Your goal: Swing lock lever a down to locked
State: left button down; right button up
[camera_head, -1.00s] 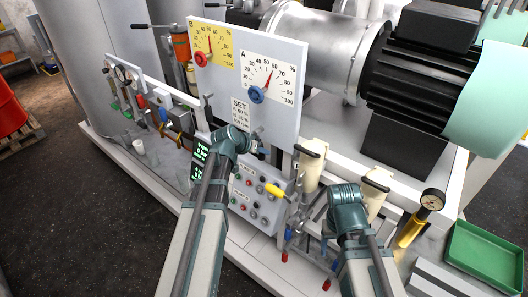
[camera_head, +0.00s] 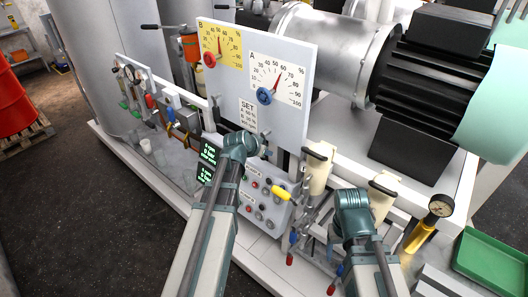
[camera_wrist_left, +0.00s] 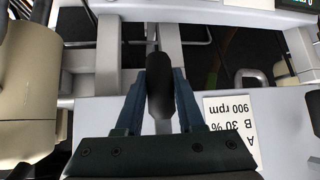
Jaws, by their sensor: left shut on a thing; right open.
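My left gripper (camera_wrist_left: 159,100) is shut on a black lever grip (camera_wrist_left: 158,75), which I take to be lock lever a; no label on it is legible. The grip sits between both blue fingers. In the head view my left gripper (camera_head: 262,150) is just under dial A (camera_head: 278,80), beside the SET card (camera_head: 248,116); the wrist hides most of the lever there, so I cannot tell its angle. A grey lever (camera_head: 216,108) stands at the panel's left edge. My right gripper (camera_head: 330,238) is open near the lower valves, its fingers partly hidden by its wrist.
The white dial panel (camera_head: 295,125) is close behind my left gripper. The button box (camera_head: 265,195) is below it. A green tray (camera_head: 490,258) is at right.

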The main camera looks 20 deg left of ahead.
pick_arm(q)
jog(key=c, duration=0.5)
grip_release()
jog(key=shift+s+r, duration=0.1)
jog(key=p+v, duration=0.9)
jog(key=v, duration=0.4)
jog(key=shift+s+a+r+p, duration=0.1)
jog(key=shift+s+r+p, duration=0.15)
jog(key=shift+p, duration=0.1)
jog(key=shift+w, duration=0.1)
jog(key=s+d+f+m+g+b, duration=0.1)
jog(key=s+d+f+g, duration=0.25)
jog(key=d, duration=0.45)
jog(key=s+d+f+m+g+b, duration=0.1)
jog(key=s+d+f+g, duration=0.2)
jog(key=d, duration=0.4)
jog(key=s+d+f+g+y, duration=0.1)
jog(key=s+d, duration=0.1)
jog(key=s, duration=0.1)
jog(key=s+d+f+g+b, duration=0.1)
jog(key=s+d, duration=0.1)
jog(key=s, duration=0.2)
jog(key=s+d+f+g+y, duration=0.1)
jog(key=s+d, duration=0.1)
jog(key=s, duration=0.1)
jog(key=shift+s+d+f+y, duration=0.2)
jog(key=shift+d+y, duration=0.1)
jog(key=shift+d, duration=0.1)
